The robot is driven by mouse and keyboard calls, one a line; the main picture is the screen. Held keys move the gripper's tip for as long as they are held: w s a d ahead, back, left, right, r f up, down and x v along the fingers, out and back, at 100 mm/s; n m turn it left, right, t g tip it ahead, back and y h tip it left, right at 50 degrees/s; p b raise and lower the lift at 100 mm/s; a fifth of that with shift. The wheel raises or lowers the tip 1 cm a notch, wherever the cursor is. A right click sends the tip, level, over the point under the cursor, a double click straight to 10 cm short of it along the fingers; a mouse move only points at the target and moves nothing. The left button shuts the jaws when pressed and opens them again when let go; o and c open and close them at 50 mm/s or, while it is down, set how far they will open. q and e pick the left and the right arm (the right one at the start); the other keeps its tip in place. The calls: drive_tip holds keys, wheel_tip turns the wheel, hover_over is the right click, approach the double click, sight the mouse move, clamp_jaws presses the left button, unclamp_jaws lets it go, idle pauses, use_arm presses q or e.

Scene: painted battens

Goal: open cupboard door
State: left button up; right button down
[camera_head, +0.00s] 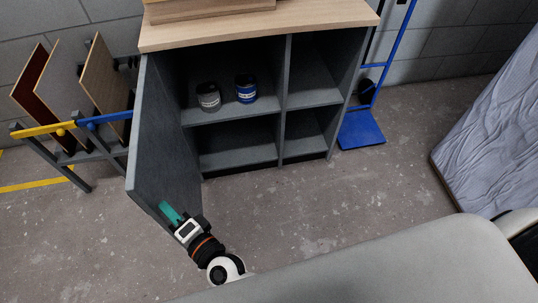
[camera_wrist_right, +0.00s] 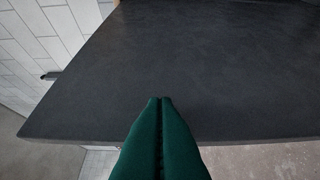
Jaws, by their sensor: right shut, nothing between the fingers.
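The cupboard (camera_head: 287,80) is dark grey with a light wood top. Its door (camera_head: 158,135) stands wide open, swung out at the left side, so the shelves inside show. My right gripper (camera_head: 168,210) is at the door's lower free end, on the inner side in the head view. In the right wrist view my right gripper (camera_wrist_right: 161,100) has its green fingers together with nothing between them, in front of the dark door panel (camera_wrist_right: 190,60). I cannot tell whether the fingertips touch the panel. My left gripper is not in view.
Two cans, one grey (camera_head: 208,97) and one blue (camera_head: 246,88), stand on the upper left shelf. A rack with boards (camera_head: 105,80) stands left of the door. A blue hand truck (camera_head: 362,130) is right of the cupboard. A covered stack (camera_head: 495,130) is at far right. Floor in front is clear.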

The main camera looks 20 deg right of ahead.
drive_tip(key=shift+a, duration=0.4)
